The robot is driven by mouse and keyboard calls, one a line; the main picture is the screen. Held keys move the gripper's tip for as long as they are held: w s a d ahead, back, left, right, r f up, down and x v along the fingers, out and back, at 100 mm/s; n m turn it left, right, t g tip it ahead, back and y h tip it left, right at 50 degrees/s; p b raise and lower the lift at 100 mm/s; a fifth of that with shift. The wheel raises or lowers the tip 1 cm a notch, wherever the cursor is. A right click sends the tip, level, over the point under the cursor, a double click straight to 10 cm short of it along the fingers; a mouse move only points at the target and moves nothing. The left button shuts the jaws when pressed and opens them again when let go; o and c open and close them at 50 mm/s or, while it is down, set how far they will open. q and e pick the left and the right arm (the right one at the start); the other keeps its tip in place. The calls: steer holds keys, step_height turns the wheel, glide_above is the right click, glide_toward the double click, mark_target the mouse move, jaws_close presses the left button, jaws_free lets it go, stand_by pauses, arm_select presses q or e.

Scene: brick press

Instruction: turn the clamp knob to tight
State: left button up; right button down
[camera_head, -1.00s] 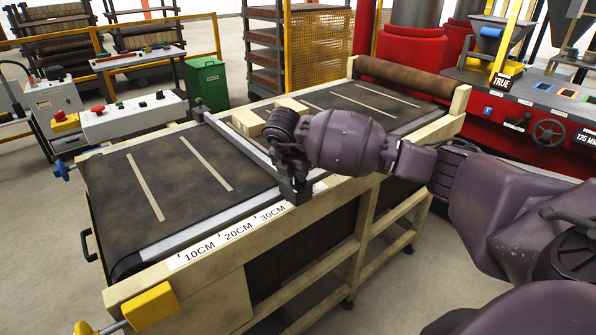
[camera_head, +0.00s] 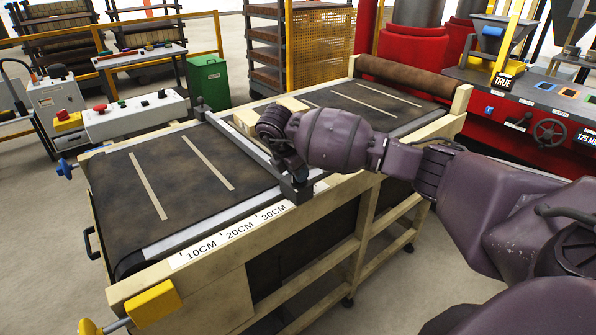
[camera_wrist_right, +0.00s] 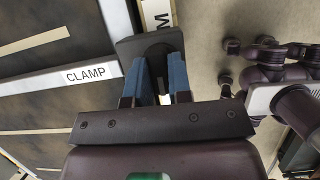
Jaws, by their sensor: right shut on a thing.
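The clamp bar (camera_head: 236,138) is a grey metal bar lying across the dark belt table. In the right wrist view it carries a white CLAMP label (camera_wrist_right: 86,73). A dark end block (camera_head: 294,188) stands at its near end, and a dark plate (camera_wrist_right: 130,46) shows there in the right wrist view. My right gripper (camera_head: 291,172) is at this near end. In the right wrist view its blue fingers (camera_wrist_right: 158,62) are shut around the clamp knob, which is mostly hidden between them. How far the knob is turned cannot be seen. My left gripper is out of view.
A wooden rail with a ruler strip (camera_head: 228,233) runs along the table's near side. A light block (camera_head: 245,121) lies on the belt just behind my right wrist. A yellow block (camera_head: 153,303) sticks out at the near left corner. The left part of the belt is clear.

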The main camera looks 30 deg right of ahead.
steer(key=shift+f, duration=0.2)
steer(key=c, duration=1)
jaws_free()
steer(key=shift+c, duration=0.2)
steer(key=shift+r, duration=0.1)
steer(key=v, duration=1)
steer(key=shift+r, duration=0.35)
